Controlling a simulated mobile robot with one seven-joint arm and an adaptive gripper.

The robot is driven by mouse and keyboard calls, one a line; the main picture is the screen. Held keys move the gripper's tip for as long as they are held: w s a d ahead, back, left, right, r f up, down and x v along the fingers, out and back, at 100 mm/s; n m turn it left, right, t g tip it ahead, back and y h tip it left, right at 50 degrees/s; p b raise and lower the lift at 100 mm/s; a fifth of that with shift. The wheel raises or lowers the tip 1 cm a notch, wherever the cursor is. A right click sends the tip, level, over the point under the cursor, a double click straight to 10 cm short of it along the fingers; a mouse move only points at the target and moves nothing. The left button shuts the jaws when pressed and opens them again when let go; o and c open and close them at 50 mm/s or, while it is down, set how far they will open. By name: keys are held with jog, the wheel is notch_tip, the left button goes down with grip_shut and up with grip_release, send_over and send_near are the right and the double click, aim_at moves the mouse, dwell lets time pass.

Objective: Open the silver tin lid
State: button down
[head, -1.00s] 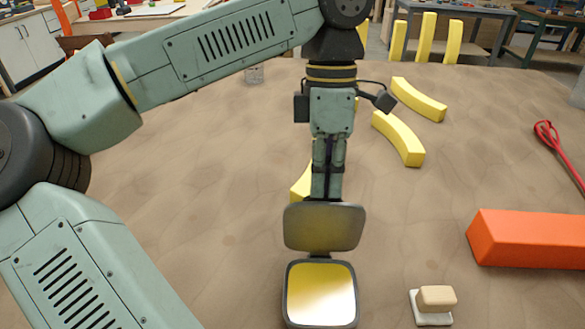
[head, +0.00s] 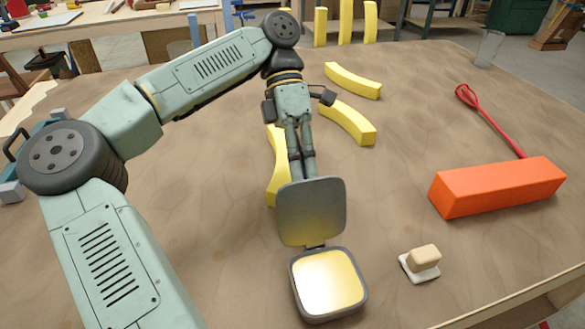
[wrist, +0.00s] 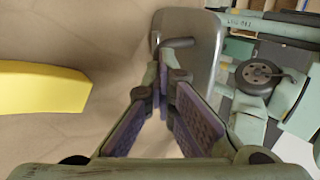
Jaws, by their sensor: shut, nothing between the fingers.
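The silver tin (head: 359,301) stands on the table at the lower middle of the head view, its inside showing a bright golden-white surface. Its lid (head: 312,212) is swung open, standing up from the far edge and seen from its inner side. My gripper (wrist: 163,88) is shut and empty, with its fingers on the far side of the lid. The lid hides the fingertips in the head view. In the wrist view the lid (wrist: 200,45) is just beyond the fingers; I cannot tell whether they touch it.
An orange block (head: 497,188) and a red whisk-like tool (head: 490,115) lie to the right. A small tan block on a white base (head: 420,266) stands right of the tin. Several curved yellow pieces (head: 348,122) lie behind and beside my gripper.

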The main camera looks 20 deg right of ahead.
jog(key=shift+s+f+g, duration=0.2)
jog(key=shift+f+g, duration=0.1)
jog(key=shift+f, duration=1)
jog(key=c, duration=2)
grip_release()
jog(key=shift+w+f, duration=0.1)
jog(key=shift+o, duration=1.4)
jog(key=shift+d, duration=0.1)
jog(key=shift+o, duration=0.2)
jog(key=shift+r, duration=0.2)
jog(key=shift+w+r, duration=0.1)
